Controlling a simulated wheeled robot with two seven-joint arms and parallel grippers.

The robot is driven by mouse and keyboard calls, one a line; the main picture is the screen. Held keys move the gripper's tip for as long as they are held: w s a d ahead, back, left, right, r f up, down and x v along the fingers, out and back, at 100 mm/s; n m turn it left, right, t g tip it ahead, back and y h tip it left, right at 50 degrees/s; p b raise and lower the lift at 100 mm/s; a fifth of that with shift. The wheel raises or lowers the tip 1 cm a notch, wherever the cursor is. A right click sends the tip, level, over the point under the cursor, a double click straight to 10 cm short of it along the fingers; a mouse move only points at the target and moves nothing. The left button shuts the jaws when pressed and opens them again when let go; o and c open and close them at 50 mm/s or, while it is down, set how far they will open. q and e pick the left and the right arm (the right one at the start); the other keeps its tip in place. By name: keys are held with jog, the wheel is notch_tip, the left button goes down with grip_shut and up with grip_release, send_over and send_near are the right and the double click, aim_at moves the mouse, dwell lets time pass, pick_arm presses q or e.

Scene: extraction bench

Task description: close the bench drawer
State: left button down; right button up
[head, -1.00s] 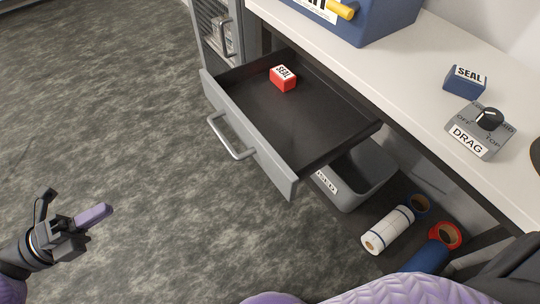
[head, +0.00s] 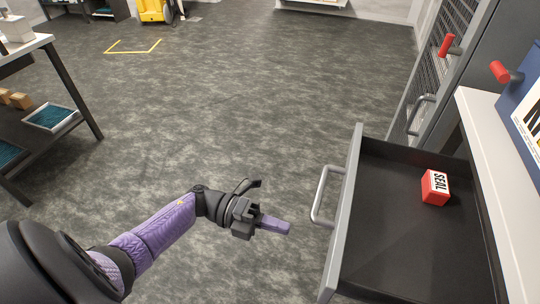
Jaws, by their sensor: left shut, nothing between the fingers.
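The bench drawer (head: 405,235) stands pulled out from under the white bench top at the right of the head view. Its grey front carries a bar handle (head: 321,194) on the left side. A red block marked SEAL (head: 434,187) sits inside on the dark drawer floor. My left gripper (head: 276,226) is shut and empty, with its purple fingers pointing right. It is to the left of the drawer front, a little short of the handle and apart from it in the picture. My right gripper is not in view.
The white bench top (head: 490,175) runs along the right edge with a blue box (head: 521,110) on it. A mesh-door cabinet (head: 437,65) with handles stands beyond the drawer. A dark shelf table (head: 62,85) is at the left. The grey floor between is clear.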

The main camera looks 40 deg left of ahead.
pick_arm(q)
jog(key=x, duration=0.6)
jog(key=shift+d, duration=0.2)
jog(key=shift+w+d, duration=0.25)
jog(key=shift+d, duration=0.35)
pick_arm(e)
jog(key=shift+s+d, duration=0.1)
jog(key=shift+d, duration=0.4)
pick_arm(q)
jog(key=shift+d, duration=0.1)
send_near(440, 282)
jog(key=a+r, duration=0.1)
jog(key=s+a+r, duration=0.1)
jog(key=a+r, duration=0.1)
jog(key=shift+a+b, duration=0.25)
jog(key=shift+b, duration=0.05)
jog(key=b+x, duration=0.3)
jog(key=x, duration=1)
jog(key=shift+w+d, duration=0.1)
jog(key=shift+d, duration=0.2)
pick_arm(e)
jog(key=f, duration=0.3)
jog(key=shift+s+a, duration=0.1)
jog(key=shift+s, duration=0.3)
pick_arm(q)
jog(key=shift+d+r, duration=0.1)
jog(key=shift+r, duration=0.1)
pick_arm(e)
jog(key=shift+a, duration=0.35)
